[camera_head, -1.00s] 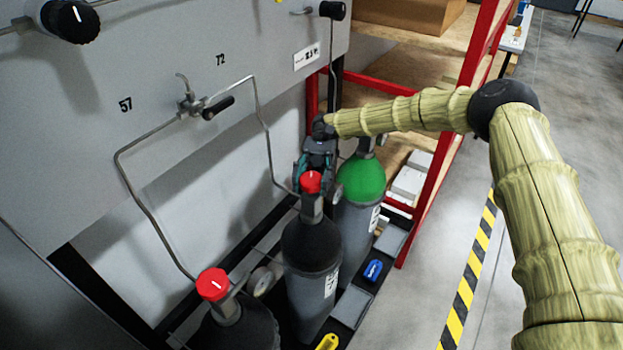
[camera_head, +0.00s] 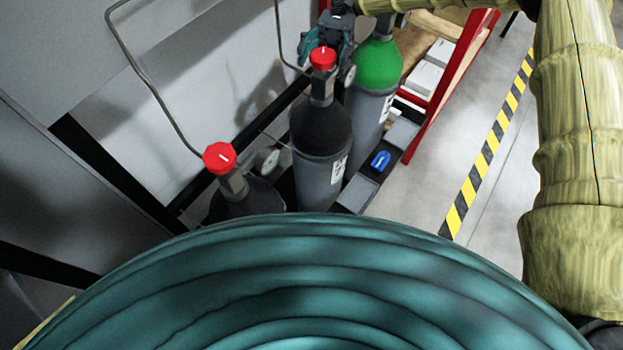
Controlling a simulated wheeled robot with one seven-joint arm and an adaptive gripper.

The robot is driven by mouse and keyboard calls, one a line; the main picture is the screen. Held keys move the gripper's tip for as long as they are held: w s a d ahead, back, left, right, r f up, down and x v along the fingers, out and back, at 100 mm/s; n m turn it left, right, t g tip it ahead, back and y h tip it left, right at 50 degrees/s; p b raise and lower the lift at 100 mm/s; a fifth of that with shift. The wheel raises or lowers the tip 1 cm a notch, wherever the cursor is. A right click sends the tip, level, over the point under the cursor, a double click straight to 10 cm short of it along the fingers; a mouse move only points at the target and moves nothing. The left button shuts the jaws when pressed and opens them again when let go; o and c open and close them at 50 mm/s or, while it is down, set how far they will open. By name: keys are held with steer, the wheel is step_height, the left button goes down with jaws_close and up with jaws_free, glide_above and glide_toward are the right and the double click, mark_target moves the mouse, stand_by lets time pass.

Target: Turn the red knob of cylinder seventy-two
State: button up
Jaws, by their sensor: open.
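The red knob (camera_head: 322,58) tops the dark grey middle cylinder (camera_head: 320,135). In the earlier view, the pipe under label 72 runs down toward this cylinder; the labels are out of frame now. The knob has a small white mark on its top. My gripper (camera_head: 327,40), black and teal, is right behind and around the upper side of the knob, pointing down. It is open, with its fingers not closed on the knob. The knob partly hides the fingers, so I cannot tell whether they touch it.
A second red knob (camera_head: 220,157) tops the left cylinder, beside a gauge (camera_head: 267,159). A green-topped cylinder (camera_head: 375,68) stands close behind on the right. A red shelf frame (camera_head: 440,95) stands right of it. A large teal rounded surface covers the bottom.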

steer(key=shift+f+m+t+y+b, duration=0.2)
steer(key=shift+m+y+b, duration=0.3)
steer(key=shift+b, duration=0.5)
steer(key=shift+f+m+t+y+b, duration=0.1)
steer(key=shift+m+t+y+b, duration=0.15)
steer(key=shift+y+b, duration=0.6)
